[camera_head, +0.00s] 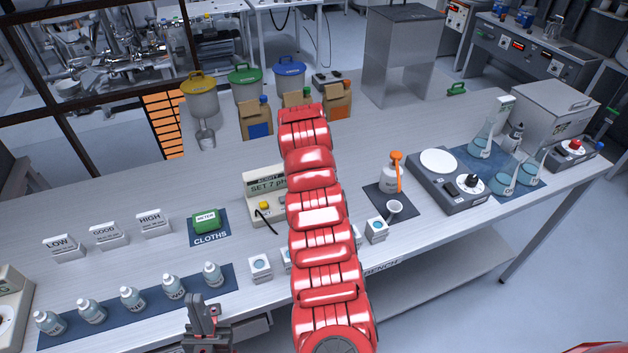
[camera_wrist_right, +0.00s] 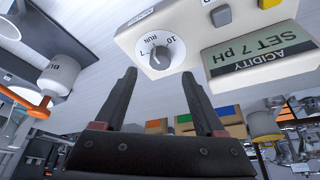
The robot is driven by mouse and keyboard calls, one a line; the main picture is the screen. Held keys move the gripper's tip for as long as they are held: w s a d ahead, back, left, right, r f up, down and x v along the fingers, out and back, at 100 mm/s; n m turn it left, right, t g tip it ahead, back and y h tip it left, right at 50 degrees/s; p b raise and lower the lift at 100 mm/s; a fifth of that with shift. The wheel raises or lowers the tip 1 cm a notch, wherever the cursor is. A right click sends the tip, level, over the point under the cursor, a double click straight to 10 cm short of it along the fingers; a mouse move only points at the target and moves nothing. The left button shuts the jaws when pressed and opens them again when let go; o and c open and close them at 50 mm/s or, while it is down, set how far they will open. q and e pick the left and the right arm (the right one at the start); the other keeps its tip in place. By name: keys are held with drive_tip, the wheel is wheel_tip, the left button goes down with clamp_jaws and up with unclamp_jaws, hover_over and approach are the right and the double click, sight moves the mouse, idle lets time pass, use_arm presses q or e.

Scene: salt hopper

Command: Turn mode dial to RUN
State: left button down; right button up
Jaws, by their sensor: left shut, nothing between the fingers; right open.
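The acidity meter (camera_head: 266,184) is a cream box on the bench, partly hidden behind a red arm of mine. Its display reads "SET 7 pH". In the right wrist view the meter appears upside down, with its white mode dial (camera_wrist_right: 160,52) marked 7, RUN and 10. I cannot tell clearly which mark the dial's pointer faces. My right gripper (camera_wrist_right: 160,74) is open and empty, its two fingertips just short of the dial in the picture, with no clear contact. It is hidden in the head view. My left gripper (camera_head: 203,300) is shut and empty near the bench's front edge.
Several bottles stand on a blue mat (camera_head: 220,278) at the front left. A green METER cloth (camera_head: 205,221) lies left of the meter. A bottle with an orange nozzle (camera_head: 391,176) and a stirrer (camera_head: 452,190) stand to the right. Small white boxes (camera_head: 260,268) line the front.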

drive_tip(key=b+v, duration=0.1)
drive_tip(key=v, duration=1.1)
drive_tip(key=shift+b, duration=0.3)
